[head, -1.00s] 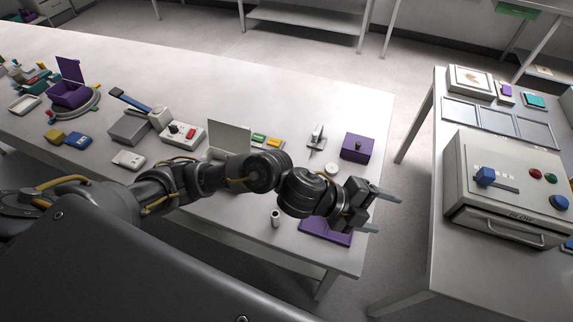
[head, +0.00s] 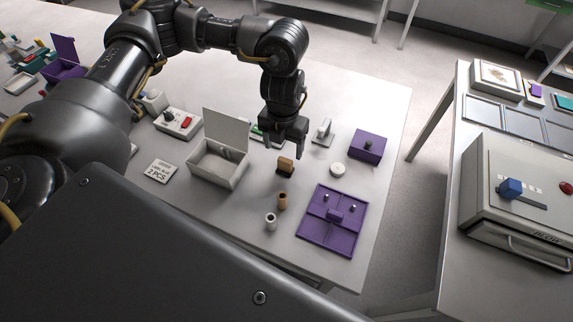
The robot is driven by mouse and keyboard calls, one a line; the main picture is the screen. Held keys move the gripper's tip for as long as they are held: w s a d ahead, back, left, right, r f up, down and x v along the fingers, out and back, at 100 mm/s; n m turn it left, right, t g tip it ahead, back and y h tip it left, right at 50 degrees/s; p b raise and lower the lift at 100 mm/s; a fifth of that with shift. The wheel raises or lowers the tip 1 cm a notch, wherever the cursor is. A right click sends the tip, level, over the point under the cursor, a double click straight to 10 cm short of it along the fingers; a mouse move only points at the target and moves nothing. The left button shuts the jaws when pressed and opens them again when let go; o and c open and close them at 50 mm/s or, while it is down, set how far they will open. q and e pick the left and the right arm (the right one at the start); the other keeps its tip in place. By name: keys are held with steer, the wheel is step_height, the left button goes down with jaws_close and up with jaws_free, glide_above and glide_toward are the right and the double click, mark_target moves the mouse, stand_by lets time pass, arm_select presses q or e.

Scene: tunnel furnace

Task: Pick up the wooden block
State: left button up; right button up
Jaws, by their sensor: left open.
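The wooden block (head: 286,164) is a small tan piece with a dark lower part. It stands upright on the light table (head: 375,95), left of the purple tray. My left gripper (head: 285,149) is open and points down just above and behind the block, its fingers apart. The fingers look close to the block's top in the picture, but I cannot tell whether they touch it. Nothing is held. My right gripper is not in view.
Near the block are a brown cylinder (head: 283,201), a grey cylinder (head: 270,221), a white round piece (head: 338,169), a purple tray (head: 311,231), a purple box (head: 369,147) and an open white box (head: 217,178). A control box (head: 515,215) stands on the right table.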

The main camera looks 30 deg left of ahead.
mark_target(284, 161)
arm_select(q)
step_height(284, 161, down, 4)
steer(key=shift+r, duration=0.1)
steer(key=shift+f, duration=0.35)
steer(key=shift+f+p, duration=0.35)
step_height(284, 161, down, 4)
steer(key=shift+w+f+p, duration=0.1)
steer(key=shift+f+p, duration=0.15)
steer(key=shift+p, duration=0.05)
steer(key=c, duration=1.1)
steer(key=shift+r, duration=0.1)
